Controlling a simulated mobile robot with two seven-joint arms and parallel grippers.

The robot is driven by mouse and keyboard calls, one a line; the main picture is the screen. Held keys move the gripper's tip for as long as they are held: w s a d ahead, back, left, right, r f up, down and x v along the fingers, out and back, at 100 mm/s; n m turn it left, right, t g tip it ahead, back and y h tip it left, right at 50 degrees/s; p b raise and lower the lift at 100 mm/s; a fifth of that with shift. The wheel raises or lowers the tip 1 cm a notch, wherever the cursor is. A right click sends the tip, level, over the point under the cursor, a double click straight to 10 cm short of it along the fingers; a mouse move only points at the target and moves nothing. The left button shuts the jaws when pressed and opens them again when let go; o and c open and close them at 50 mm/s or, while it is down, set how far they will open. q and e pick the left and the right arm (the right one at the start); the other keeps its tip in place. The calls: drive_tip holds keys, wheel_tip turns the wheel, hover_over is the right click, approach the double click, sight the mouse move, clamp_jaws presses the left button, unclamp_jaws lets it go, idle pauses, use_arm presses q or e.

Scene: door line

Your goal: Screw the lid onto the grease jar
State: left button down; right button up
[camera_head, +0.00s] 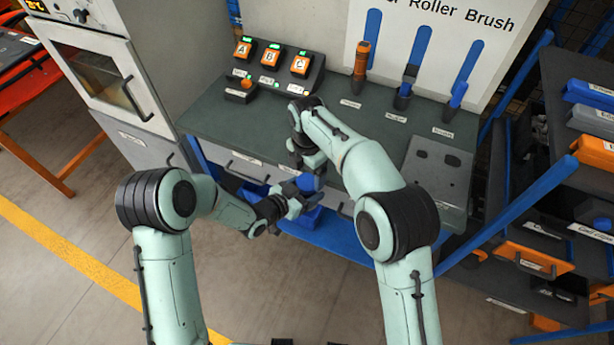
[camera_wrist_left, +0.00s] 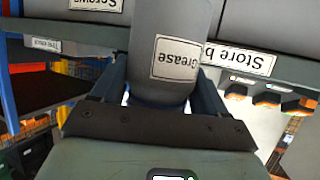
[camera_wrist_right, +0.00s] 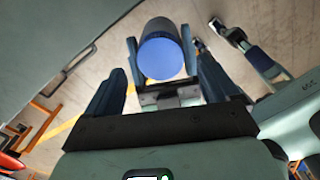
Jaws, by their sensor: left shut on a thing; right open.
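The grease jar (camera_wrist_left: 178,50) is a grey cylinder with a white "Grease" label, seen close in the left wrist view. My left gripper (camera_head: 295,203) is shut around it in front of the workbench. The blue lid (camera_wrist_right: 162,58) shows as a round face on the jar's upper end in the right wrist view; it also shows in the head view (camera_head: 308,182). Whether it is screwed tight cannot be told. My right gripper (camera_head: 312,161) is open above the lid, its fingers (camera_wrist_right: 165,85) spread to either side and apart from it.
The workbench (camera_head: 335,115) stands just behind the grippers, with drawers (camera_head: 245,165) in its front. A rack (camera_head: 530,265) with bins stands at the right.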

drive_tip(key=shift+r, duration=0.6)
drive_tip(key=shift+o, duration=1.1)
wheel_tip(320, 180, up, 12)
